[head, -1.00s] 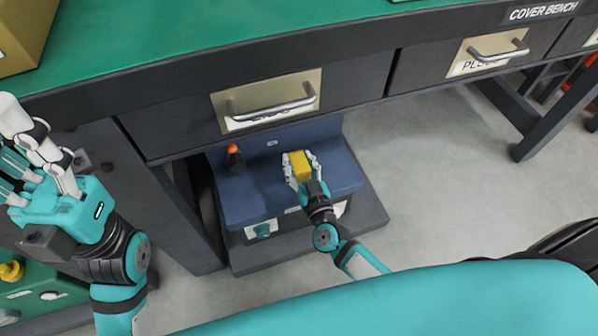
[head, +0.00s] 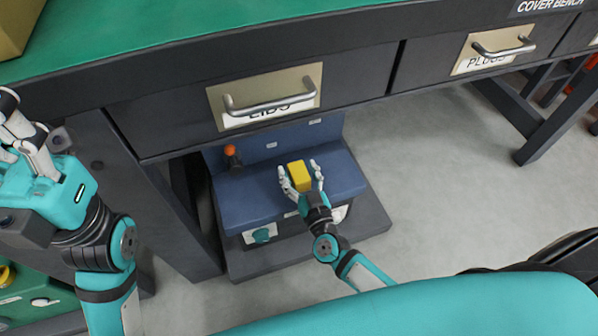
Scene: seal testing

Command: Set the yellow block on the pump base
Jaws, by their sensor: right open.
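The yellow block (head: 299,173) rests on the blue top of the pump base (head: 245,198), under the bench. My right gripper (head: 302,181) is open, with its white fingers spread on both sides of the block. I cannot tell whether any finger still touches it. The near lower part of the block is partly hidden by the hand. My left gripper (head: 20,145) is at the left edge, away from the block, partly cut off by the frame; its fingers show but their grip state is unclear.
The bench drawer (head: 266,95) with its metal handle hangs over the back of the pump base. An orange-tipped knob (head: 230,152) stands at the base's back left. A bench leg (head: 150,200) is at the left. Grey floor (head: 430,170) is clear to the right.

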